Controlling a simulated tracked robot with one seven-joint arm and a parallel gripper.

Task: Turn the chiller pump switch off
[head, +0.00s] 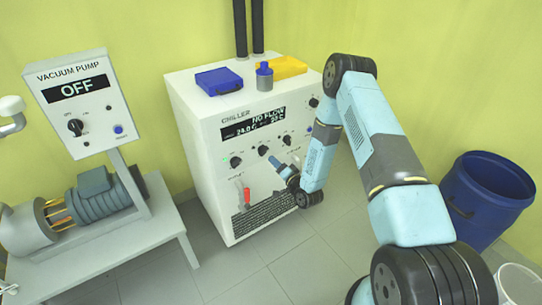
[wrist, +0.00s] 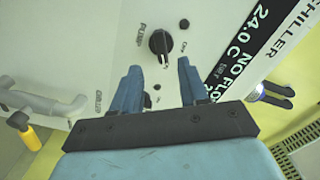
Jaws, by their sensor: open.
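The chiller (head: 215,125) is a white cabinet with a row of black knobs under its display (head: 253,122). In the wrist view the black pump switch (wrist: 160,42) is a round knob beside the label PUMP, just beyond the fingertips. I take the leftmost knob in the head view (head: 236,161) to be the same switch. My gripper (wrist: 160,70) is open, with its two blue fingers apart and nothing seen between them but the panel. In the head view my gripper (head: 276,164) is close to the panel front, right of that knob.
The display reads NO FLOW and 24.0 C. A red-handled valve (head: 247,197) sticks out below the knobs. The vacuum pump panel (head: 80,105) is left; a blue barrel (head: 487,195) is right.

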